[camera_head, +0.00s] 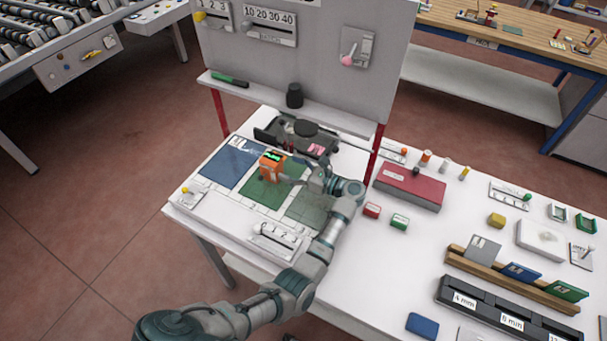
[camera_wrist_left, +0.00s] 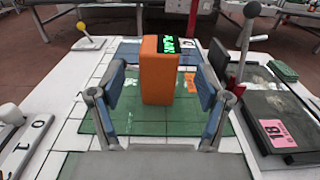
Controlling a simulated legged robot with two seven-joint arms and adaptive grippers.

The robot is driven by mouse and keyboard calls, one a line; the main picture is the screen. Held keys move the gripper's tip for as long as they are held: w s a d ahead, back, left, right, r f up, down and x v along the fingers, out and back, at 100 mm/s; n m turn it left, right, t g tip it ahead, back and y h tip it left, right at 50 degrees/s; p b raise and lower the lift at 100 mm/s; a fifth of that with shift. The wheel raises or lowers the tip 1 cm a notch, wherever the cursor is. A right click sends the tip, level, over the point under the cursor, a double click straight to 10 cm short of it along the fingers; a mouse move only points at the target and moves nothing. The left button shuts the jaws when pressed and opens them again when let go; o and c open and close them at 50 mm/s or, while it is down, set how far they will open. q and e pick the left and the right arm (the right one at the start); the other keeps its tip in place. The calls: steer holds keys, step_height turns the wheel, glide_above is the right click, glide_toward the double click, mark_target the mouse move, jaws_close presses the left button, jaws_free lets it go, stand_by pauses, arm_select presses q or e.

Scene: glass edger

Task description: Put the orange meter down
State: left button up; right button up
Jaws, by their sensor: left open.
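The orange meter (camera_head: 270,166) stands upright on the green glass sheet (camera_head: 258,192) on the white table; its green display shows on one side. In the left wrist view the orange meter (camera_wrist_left: 158,70) is between my open left gripper's blue-padded fingers, with a gap on both sides. My left gripper (camera_head: 293,178) reaches the meter from the right in the head view. The meter's base seems to rest on the green sheet. My right gripper is not in view.
A blue sheet (camera_head: 229,163) lies left of the green one. A black tray (camera_head: 315,138) sits behind, under an upright grey panel (camera_head: 300,70). A lever block (camera_head: 277,239) is in front. A red box (camera_head: 409,187) and small blocks stand to the right.

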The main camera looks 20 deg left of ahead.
arm_select(q)
steer(key=d, duration=0.4)
steer(key=d+b, duration=0.1)
steer(key=d, duration=0.1)
steer(key=shift+s+d+r, duration=0.1)
steer(key=shift+s+d, duration=0.15)
steer(key=shift+a, duration=0.45)
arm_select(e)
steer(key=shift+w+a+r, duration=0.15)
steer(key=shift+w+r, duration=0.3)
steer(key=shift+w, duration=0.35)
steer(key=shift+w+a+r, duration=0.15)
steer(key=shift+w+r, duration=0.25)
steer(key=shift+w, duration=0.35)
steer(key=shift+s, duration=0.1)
